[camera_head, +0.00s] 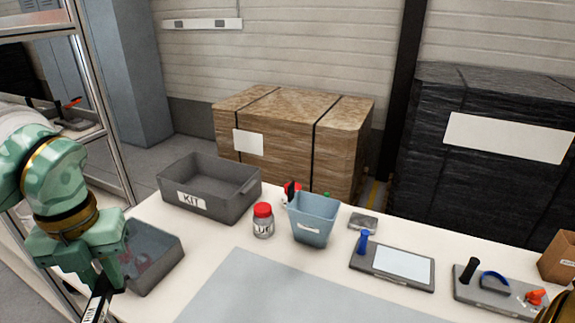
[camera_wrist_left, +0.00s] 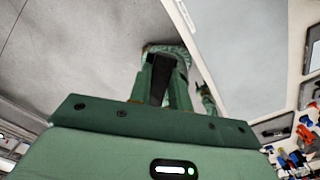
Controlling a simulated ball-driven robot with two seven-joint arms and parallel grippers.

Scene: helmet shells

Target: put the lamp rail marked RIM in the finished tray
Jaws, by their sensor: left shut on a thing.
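My left gripper (camera_head: 102,270) is shut on a narrow dark lamp rail (camera_head: 97,304) with a white label at the lower left of the head view. The label is tilted and small; it seems to read RIM. The rail hangs down at the near left side of a dark grey open tray (camera_head: 166,266). In the left wrist view the dark rail (camera_wrist_left: 160,80) shows between the green fingers. The grey tray holds something reddish, and no name is readable on it, so I cannot tell whether it is the finished tray.
A grey KIT bin (camera_head: 183,199), a red-lidded jar (camera_head: 263,221) and a blue bin (camera_head: 314,220) stand along the back of the white table. A tablet-like board (camera_head: 402,262) and a tool board (camera_head: 510,292) lie at right. The grey mat (camera_head: 265,295) is clear.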

